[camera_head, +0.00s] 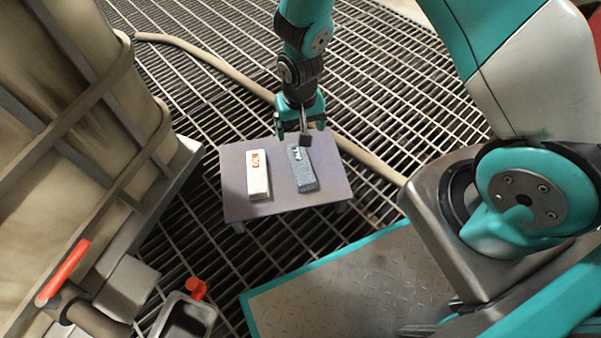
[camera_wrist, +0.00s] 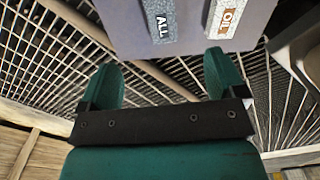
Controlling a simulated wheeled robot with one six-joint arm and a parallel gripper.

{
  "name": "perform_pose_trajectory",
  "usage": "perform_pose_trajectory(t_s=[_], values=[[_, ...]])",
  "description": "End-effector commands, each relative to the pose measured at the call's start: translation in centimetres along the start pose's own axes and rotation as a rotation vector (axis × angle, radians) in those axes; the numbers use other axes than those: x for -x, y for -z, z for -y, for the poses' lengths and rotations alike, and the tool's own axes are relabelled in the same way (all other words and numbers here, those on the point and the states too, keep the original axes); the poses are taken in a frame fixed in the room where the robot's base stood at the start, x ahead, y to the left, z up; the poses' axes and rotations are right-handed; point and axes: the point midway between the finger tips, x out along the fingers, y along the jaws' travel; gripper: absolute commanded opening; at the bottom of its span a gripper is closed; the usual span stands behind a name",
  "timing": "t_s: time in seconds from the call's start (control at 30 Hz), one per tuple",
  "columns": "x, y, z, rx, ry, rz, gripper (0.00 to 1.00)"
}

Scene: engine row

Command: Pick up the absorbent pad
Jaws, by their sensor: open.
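Two block-like pads lie side by side on a small grey table (camera_head: 235,170). The left one in the head view is white with an orange "OIL" label (camera_head: 258,180). The right one is dark grey, speckled, with a white "ALL" label (camera_head: 303,172). In the wrist view the grey pad (camera_wrist: 160,35) and the white pad (camera_wrist: 222,25) show at the top, partly cut off. My gripper (camera_head: 301,125) is open and empty, above the table's far edge near the grey pad's far end. Its two teal fingers (camera_wrist: 163,62) point toward the table, apart from both pads.
A large stained tank (camera_head: 60,100) stands on the left, with a red-handled valve (camera_head: 65,270) below it. A grey container with a red cap (camera_head: 185,318) is at the bottom. A tan hose (camera_head: 220,68) runs across the grating behind the table.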

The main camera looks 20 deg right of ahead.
Motion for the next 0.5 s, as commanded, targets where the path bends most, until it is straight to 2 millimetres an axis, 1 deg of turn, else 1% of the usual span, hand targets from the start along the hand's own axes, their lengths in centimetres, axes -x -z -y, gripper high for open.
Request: perform_pose_trajectory(t_s=[0.03,0.17,0.3,0.4,0.5], values=[[-1.3,0.0,-0.1,-0.001,-0.003,0.001,0.89],[-4.1,0.0,-0.1,-0.002,-0.003,0.002,0.89],[-7.4,0.0,-0.1,-0.001,-0.002,0.002,0.89],[-9.6,0.0,-0.1,-0.001,-0.002,0.002,0.89],[-11.1,0.0,-0.1,-0.001,-0.002,0.001,0.89]])
